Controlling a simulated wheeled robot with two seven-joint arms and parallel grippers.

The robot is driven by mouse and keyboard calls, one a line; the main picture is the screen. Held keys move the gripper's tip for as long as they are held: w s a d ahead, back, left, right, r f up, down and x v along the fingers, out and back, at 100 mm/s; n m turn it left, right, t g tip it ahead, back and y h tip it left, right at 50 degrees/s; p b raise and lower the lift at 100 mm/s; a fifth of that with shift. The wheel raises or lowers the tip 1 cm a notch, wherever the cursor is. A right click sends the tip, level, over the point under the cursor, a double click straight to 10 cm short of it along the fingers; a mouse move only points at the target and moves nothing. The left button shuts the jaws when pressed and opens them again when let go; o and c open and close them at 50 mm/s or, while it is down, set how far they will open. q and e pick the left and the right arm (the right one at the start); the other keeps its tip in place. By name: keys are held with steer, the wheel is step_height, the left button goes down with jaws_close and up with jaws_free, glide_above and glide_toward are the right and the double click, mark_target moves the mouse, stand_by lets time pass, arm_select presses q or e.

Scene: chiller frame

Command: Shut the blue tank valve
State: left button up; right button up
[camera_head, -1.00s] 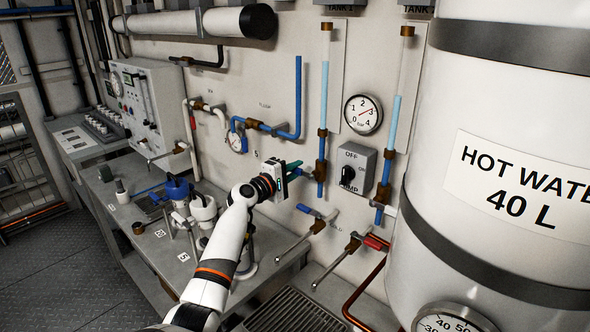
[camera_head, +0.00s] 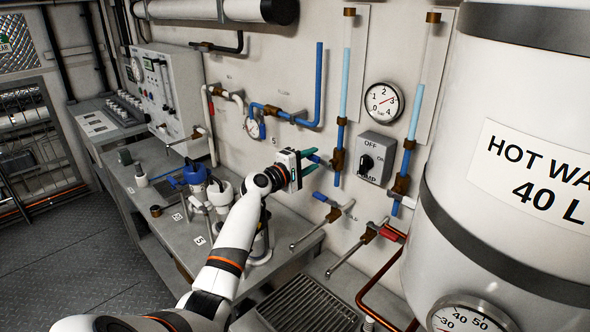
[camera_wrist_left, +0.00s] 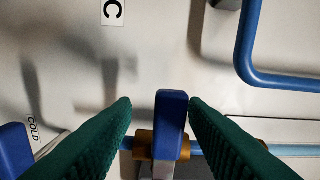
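The blue tank valve has a blue lever (camera_wrist_left: 172,118) on a brass body (camera_wrist_left: 144,146) in the left wrist view. In the head view the lever (camera_head: 315,159) points left from the brass fitting (camera_head: 337,160) on the blue tank pipe, crosswise to it. My left gripper (camera_head: 308,160) is in front of the wall there with its green fingers apart. In the wrist view the lever stands between the fingertips (camera_wrist_left: 160,103), nearer the right finger. A gap shows on the left; contact on the right cannot be told. My right gripper is not in view.
The pump switch box (camera_head: 376,157) and a second blue tank pipe (camera_head: 407,165) are to the right. The cold tap (camera_head: 332,209) and a red-handled tap (camera_head: 382,232) sit below. A bench (camera_head: 160,200) with several items is at left; the white hot water tank (camera_head: 520,120) at right.

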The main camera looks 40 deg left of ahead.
arm_select(q)
steer(key=s+a+b, duration=0.1)
steer(key=s+b, duration=0.1)
steer(key=s, duration=0.9)
steer(key=shift+f, duration=0.1)
steer(key=shift+f, duration=0.1)
